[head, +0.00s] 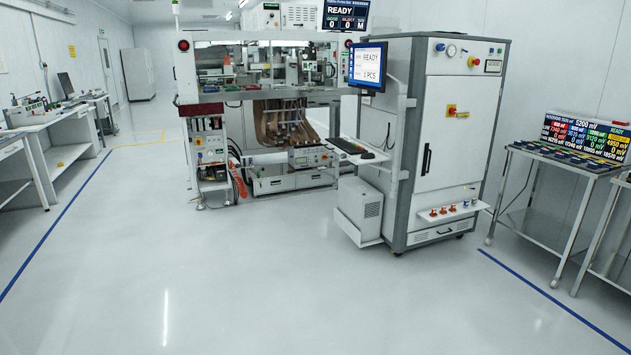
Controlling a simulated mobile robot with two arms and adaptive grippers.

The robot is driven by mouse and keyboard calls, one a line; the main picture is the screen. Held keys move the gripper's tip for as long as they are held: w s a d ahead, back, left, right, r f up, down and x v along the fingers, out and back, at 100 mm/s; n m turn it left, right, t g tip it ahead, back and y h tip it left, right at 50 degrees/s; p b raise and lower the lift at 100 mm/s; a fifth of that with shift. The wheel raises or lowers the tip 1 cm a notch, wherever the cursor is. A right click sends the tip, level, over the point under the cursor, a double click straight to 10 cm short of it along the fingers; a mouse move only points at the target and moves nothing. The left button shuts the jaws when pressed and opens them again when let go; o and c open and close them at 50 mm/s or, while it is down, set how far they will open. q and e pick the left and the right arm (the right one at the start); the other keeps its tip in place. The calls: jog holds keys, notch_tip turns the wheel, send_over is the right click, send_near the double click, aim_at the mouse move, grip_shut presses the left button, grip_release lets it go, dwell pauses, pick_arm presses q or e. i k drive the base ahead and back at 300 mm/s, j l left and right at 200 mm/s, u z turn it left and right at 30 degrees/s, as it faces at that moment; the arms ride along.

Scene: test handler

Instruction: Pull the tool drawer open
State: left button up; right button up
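No gripper of mine shows in the head view. The test handler (265,72) stands across the room at the middle. Low, wide white fronts (313,179) that look like drawers sit at its base, below an instrument box, and appear closed. The workbench at the left (10,153) also has a drawer-like front under its top, which looks shut. I cannot tell which of these is the tool drawer. No open drawer is in view.
A tall grey-white cabinet (468,150) with a monitor (368,66) and keyboard shelf stands right of the handler. A small grey box unit (359,209) sits beside it. A metal table (560,160) stands at the right. The floor in front is clear, with blue lines.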

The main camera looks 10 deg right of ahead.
aim_at(326, 176)
jog(key=i+j+u, duration=0.25)
jog(key=i, duration=2.65)
jog(key=i+z, duration=0.2)
jog(key=i, duration=0.8)
jog(key=i+j+z, duration=0.2)
jog(key=i, duration=0.8)
jog(key=i+l+z, duration=0.3)
jog(key=i, duration=0.8)
jog(key=i+z, duration=0.3)
jog(key=i, duration=0.85)
